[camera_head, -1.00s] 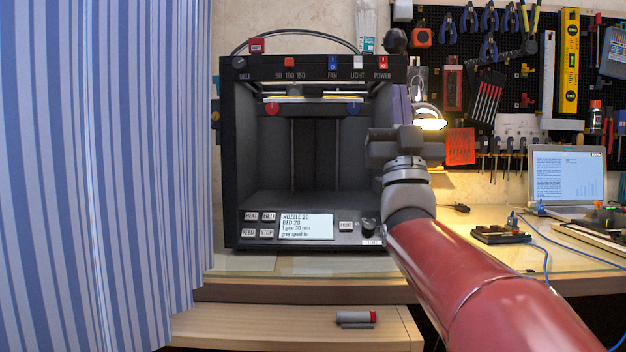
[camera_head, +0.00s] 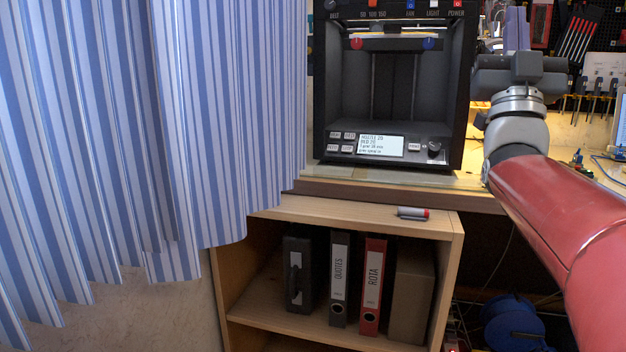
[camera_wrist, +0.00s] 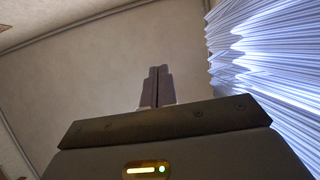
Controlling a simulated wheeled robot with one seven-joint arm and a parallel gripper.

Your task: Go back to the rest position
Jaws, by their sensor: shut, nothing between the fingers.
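My gripper (camera_wrist: 157,87) shows in the wrist view with its two fingers pressed together and nothing between them. Behind the fingers is a plain wall, with the striped curtain close by on the right. In the head view my red arm reaches up from the lower right, and its grey wrist stands beside the right side of the black 3D printer (camera_head: 333,100). The fingertips are hidden there behind the wrist. The printer's chamber looks empty, and its screen (camera_head: 380,145) is lit.
The blue striped curtain (camera_head: 225,110) hangs across the left. A blue spool (camera_head: 512,322) lies low on the right. Tools hang on the pegboard behind.

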